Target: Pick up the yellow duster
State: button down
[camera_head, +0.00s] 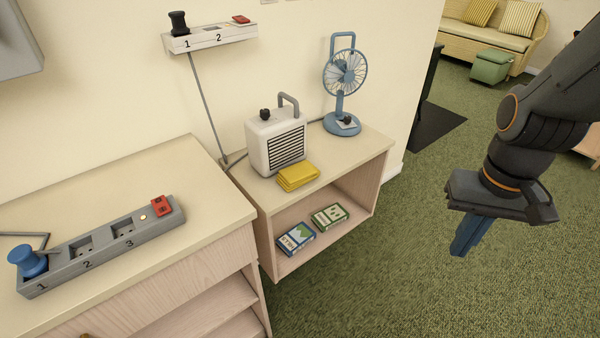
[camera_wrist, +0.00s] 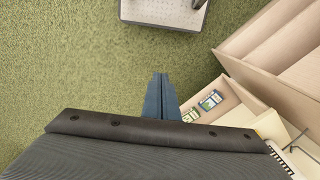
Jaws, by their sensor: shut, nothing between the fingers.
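The yellow duster (camera_head: 298,176) is a small folded yellow cloth. It lies on top of the low wooden cabinet (camera_head: 350,149), in front of a white heater, in the head view. My gripper (camera_head: 467,236) has blue fingers, shut and empty, pointing down over the green carpet. It is to the right of the duster and apart from it. In the wrist view the shut fingers (camera_wrist: 160,95) stand in the middle, and a small patch of yellow shows at the right edge of my gripper body.
The white heater (camera_head: 275,142) stands behind the duster and a blue fan (camera_head: 344,80) to its right. Two small boxes (camera_head: 328,217) lie on the shelf below. A grey power strip (camera_head: 100,246) lies on the left counter. The carpet (camera_head: 400,280) between cabinet and gripper is clear.

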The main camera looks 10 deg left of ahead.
aim_at(294, 176)
jog(key=z, duration=0.05)
jog(key=k, duration=0.5)
jog(key=u, duration=1.65)
jog(key=i, duration=0.35)
jog(key=z, duration=0.05)
